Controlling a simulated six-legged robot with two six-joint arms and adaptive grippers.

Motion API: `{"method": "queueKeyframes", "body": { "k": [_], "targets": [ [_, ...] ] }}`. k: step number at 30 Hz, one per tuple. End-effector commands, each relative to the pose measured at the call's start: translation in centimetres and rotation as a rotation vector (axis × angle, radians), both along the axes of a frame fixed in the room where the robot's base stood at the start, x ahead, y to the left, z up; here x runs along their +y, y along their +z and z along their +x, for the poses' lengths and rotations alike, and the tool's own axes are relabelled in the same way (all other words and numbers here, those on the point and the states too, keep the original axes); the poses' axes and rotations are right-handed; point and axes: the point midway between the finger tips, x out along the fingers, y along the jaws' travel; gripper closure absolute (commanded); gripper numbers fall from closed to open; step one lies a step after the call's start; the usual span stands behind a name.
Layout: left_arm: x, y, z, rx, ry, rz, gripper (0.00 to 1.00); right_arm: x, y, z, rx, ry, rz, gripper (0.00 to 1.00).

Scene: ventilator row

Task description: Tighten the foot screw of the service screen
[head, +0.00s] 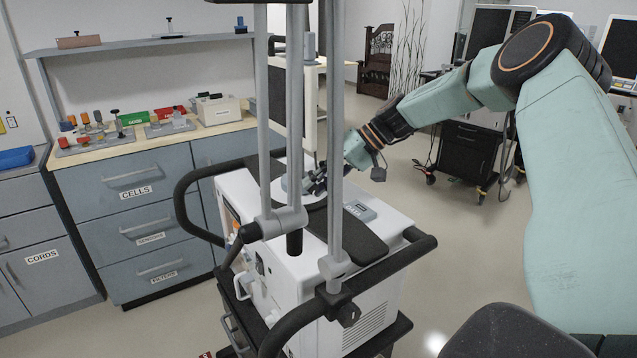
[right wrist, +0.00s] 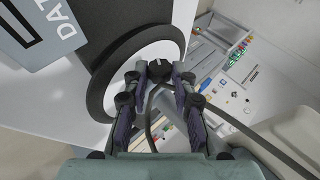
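My right gripper (head: 314,184) reaches over the white ventilator (head: 378,228) and hovers low at a round pale foot (head: 287,187) on its top. The right wrist view shows its two fingers (right wrist: 159,72) apart, with a gap between them. A small black knob (right wrist: 168,42), perhaps the foot screw, is just beyond the fingertips, at the edge of a white disc with a dark ring (right wrist: 103,86). I cannot tell whether the fingers touch the knob. My left gripper is not in view.
A grey box marked "DAT" (right wrist: 34,32) lies beside the disc; it also shows in the head view (head: 360,211). Grey upright poles (head: 336,130) and a black handle rail (head: 186,205) stand close in front. A drawer counter (head: 130,195) with trays is at the left.

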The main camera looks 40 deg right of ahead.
Motion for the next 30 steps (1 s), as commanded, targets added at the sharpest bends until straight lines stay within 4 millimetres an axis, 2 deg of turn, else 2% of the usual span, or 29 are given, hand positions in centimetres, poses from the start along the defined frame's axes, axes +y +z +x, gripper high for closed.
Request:
{"method": "queueKeyframes", "body": {
  "k": [1, 7, 23, 30],
  "targets": [
    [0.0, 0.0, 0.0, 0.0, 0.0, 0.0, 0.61, 0.0, 0.0, 0.0, 0.0, 0.0, 0.0, 0.69],
    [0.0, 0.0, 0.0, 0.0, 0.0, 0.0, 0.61, 0.0, 0.0, 0.0, -0.001, -0.001, 0.0, 0.53],
    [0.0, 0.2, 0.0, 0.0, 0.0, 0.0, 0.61, 0.0, 0.1, 0.0, 0.0, -0.001, -0.007, 0.53],
    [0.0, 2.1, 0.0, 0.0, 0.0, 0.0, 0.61, 0.3, 0.6, 0.0, 0.012, 0.0, -0.102, 0.53]
  ]
}}
